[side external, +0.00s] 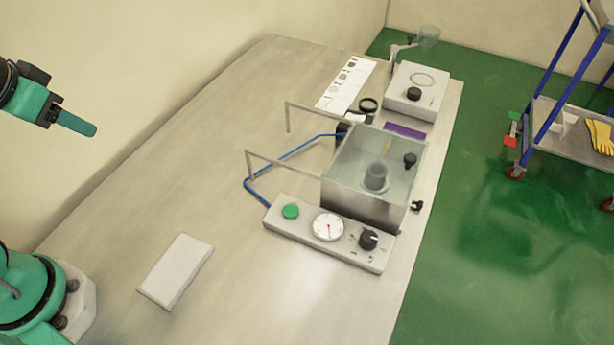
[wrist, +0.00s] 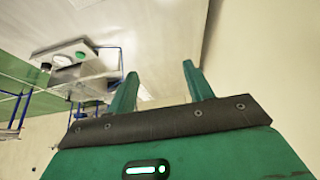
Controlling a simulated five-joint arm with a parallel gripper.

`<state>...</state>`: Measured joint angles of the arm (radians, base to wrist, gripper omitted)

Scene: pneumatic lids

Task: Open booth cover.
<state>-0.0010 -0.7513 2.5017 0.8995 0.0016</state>
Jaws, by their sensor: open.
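The booth (side external: 362,205) is a metal box with a clear cover (side external: 400,142) that appears to be down over it. A grey cylinder (side external: 375,177) shows inside through the clear panels. In front stands a control panel (side external: 325,250) with a green button (side external: 290,212), a round gauge (side external: 328,227) and a black knob (side external: 369,239). The panel also shows upside down in the wrist view (wrist: 62,47), with its green button (wrist: 80,54). My gripper (side external: 78,123) is far to the left of the booth, raised and empty. In the wrist view its two fingers (wrist: 158,82) are apart.
Thin metal rods (side external: 283,164) stick out left of the booth, and a blue hose (side external: 285,149) curves beside it. A grey box (side external: 416,90) stands at the back. The table's left half is mostly clear.

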